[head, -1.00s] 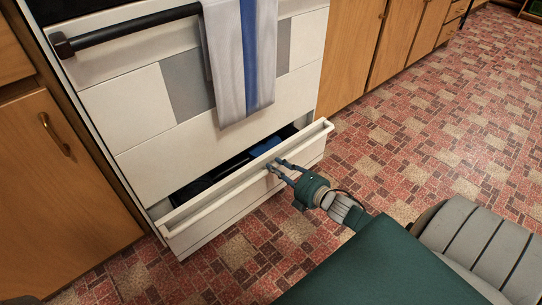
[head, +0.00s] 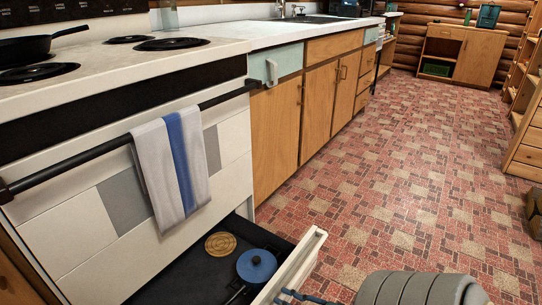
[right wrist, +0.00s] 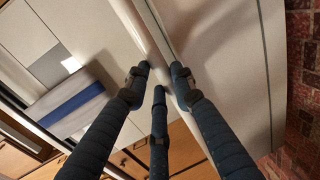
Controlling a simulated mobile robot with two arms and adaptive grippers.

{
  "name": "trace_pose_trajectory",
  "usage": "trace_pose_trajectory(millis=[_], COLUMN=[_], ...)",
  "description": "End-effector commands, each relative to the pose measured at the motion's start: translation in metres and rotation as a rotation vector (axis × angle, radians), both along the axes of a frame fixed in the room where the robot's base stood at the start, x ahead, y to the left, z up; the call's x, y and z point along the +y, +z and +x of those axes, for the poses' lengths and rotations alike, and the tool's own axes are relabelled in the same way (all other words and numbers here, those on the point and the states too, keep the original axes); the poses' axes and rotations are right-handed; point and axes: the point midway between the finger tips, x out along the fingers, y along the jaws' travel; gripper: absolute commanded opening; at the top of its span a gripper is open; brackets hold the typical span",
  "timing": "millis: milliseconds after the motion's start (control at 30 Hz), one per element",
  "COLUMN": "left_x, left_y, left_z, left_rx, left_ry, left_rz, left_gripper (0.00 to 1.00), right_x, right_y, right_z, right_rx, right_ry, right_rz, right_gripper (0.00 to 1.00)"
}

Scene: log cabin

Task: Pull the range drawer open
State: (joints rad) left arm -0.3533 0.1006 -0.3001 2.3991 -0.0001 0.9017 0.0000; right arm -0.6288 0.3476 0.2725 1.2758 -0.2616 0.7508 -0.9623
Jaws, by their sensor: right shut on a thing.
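The range drawer (head: 302,262) is pulled out below the white range (head: 75,232), with its dark inside showing. A blue-lidded pan (head: 257,265) and a round tan trivet (head: 220,244) lie in it. My right gripper (head: 293,295) is at the drawer front, at the bottom edge of the head view, mostly cut off. In the right wrist view my right gripper (right wrist: 161,78) has its dark fingers closed around the lip of the white drawer front (right wrist: 222,55). My left gripper is not in view.
A striped towel (head: 170,165) hangs on the black oven handle (head: 75,165). A black skillet (head: 38,42) sits on the stovetop. Wooden cabinets (head: 275,135) run along the right of the range. The tiled floor (head: 410,190) beside them is clear.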

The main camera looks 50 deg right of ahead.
Motion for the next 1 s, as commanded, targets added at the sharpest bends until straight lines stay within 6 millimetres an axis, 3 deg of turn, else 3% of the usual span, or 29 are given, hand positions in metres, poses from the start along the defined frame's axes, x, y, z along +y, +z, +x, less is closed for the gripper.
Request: trace_pose_trajectory(millis=[233, 700, 733, 800, 1000], left_x=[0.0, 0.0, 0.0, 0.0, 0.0], left_y=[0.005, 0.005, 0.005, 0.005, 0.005], left_z=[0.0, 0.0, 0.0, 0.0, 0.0], left_rx=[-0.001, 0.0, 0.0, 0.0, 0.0], left_ry=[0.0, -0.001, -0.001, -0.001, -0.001], left_rz=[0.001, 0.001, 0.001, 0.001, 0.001], left_gripper=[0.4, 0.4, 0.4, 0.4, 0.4], right_x=[-0.001, -0.002, -0.002, -0.002, -0.002], right_y=[-0.001, -0.001, -0.001, -0.001, -0.001], right_z=[-0.024, -0.028, -0.028, -0.028, -0.028], right_rx=[0.002, 0.001, 0.001, 0.001, 0.0], right_ry=[0.0, 0.001, 0.001, 0.001, 0.0], right_rz=[0.001, 0.0, 0.0, 0.0, 0.0], right_gripper=[0.0, 0.0, 0.3, 0.43, 0.43])
